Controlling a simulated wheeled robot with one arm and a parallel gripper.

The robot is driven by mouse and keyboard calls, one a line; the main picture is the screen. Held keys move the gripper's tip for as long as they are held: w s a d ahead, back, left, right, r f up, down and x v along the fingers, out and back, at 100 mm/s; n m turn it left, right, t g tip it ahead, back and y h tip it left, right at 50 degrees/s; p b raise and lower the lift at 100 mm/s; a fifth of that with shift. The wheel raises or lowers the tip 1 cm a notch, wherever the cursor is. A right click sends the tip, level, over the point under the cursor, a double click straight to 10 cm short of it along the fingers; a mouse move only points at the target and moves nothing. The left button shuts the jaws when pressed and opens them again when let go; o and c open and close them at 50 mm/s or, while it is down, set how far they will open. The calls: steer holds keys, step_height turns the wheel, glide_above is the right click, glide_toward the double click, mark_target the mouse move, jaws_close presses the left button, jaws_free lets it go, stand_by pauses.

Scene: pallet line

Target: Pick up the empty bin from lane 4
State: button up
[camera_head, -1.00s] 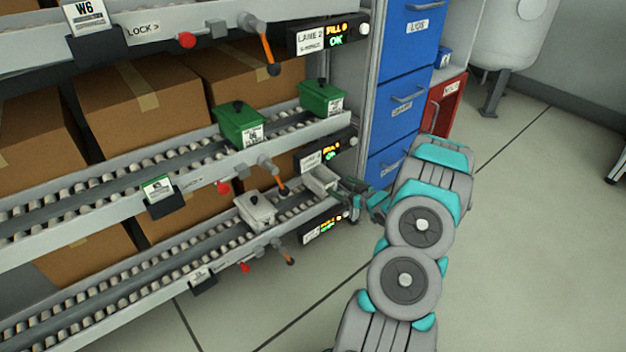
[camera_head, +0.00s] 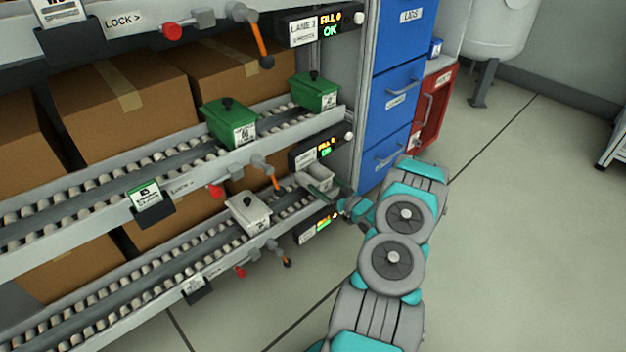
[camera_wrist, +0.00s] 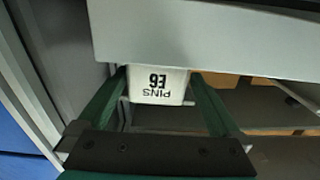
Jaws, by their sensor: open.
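A light grey bin (camera_head: 318,192) stands at the front end of the lowest visible roller lane. A second light grey bin (camera_head: 248,218) with a dark knob on top stands further back on that lane. My gripper (camera_head: 346,207) is at the lane's front end, close to the front bin. In the wrist view, the front bin (camera_wrist: 157,86) shows a white face with an upside-down "PINS E6" label. My open gripper (camera_wrist: 158,78) has one dark green finger at each side of this face. Contact with the bin cannot be told. The bin's inside is hidden in the wrist view.
Two green bins (camera_head: 228,122) (camera_head: 314,91) stand on the lane above. A grey rail (camera_wrist: 210,35) crosses close above the bin in the wrist view. A blue drawer cabinet (camera_head: 392,95) stands right behind the rack.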

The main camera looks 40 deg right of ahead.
mark_target(315, 176)
steer(key=shift+w+r+b, duration=0.1)
steer(key=shift+w+b, duration=0.2)
steer(key=shift+w, duration=2.35)
steer(key=shift+c, duration=0.4)
steer(key=c, duration=1.2)
